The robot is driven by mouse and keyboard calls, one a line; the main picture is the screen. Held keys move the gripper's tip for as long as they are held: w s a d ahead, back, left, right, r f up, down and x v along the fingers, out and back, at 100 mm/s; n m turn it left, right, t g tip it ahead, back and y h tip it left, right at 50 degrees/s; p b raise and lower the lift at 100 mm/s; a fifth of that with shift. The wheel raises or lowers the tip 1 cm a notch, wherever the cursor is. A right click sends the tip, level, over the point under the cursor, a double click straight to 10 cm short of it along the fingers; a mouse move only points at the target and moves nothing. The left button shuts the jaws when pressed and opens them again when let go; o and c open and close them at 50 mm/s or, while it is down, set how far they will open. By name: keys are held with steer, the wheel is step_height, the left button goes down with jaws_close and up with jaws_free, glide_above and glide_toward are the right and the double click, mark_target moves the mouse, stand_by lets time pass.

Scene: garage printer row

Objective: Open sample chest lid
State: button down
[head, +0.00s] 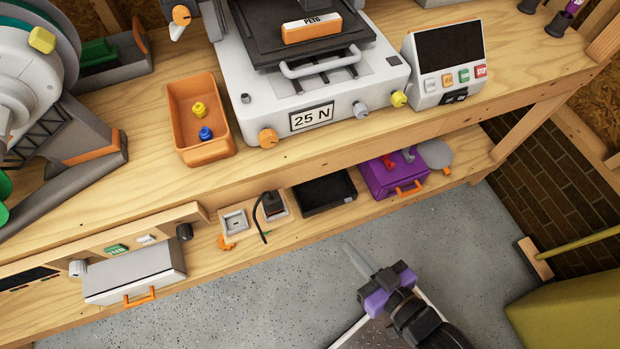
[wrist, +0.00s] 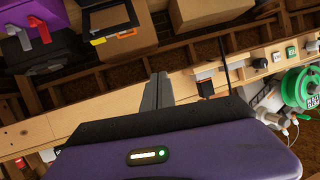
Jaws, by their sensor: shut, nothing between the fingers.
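A purple chest (head: 385,178) with an orange front handle (head: 408,188) stands on the lower shelf, right of the black tray; I take it for the sample chest. A red and a grey lever-like part sit on its top, and its lid looks shut. In the wrist view the purple chest (wrist: 50,50) is at the upper left, cut by the frame, with the red and grey parts showing. My gripper (head: 352,250) is shut and empty, over the floor in front of the shelf, to the left of and apart from the chest. Its fingers (wrist: 157,88) show in the wrist view.
A black tray (head: 324,192) and a small socketed block with a black cable (head: 264,218) share the shelf. A white box with an orange handle (head: 135,273) is at the left. The bench edge overhangs the shelf. A yellow-green object (head: 570,305) stands right; grey floor between is clear.

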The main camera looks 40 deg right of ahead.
steer(key=s+r+n, duration=0.1)
steer(key=s+r, duration=0.2)
steer(key=r, duration=0.5)
steer(key=s+r+n, duration=0.1)
steer(key=s+r, duration=0.3)
steer(key=r, duration=0.4)
steer(key=w+d+f+m+t+h+b, duration=0.25)
steer(key=w+f+m+b, duration=0.6)
steer(key=f, duration=0.75)
steer(key=w+d+f+m+t+h+b, duration=0.1)
steer(key=w+d+f+m+t+b, duration=0.3)
steer(key=w+f+b, duration=0.85)
steer(key=w+d+f+m+t+h+b, duration=0.15)
steer(key=w+f+m+b, duration=0.8)
steer(key=f, duration=1.15)
steer(key=w+d+r+b, duration=0.3)
steer(key=w+r+b, duration=0.2)
steer(key=w+r, duration=0.2)
steer(key=shift+w+d+r+h, duration=0.25)
steer(key=shift+h, duration=0.15)
steer(key=shift+r, duration=0.1)
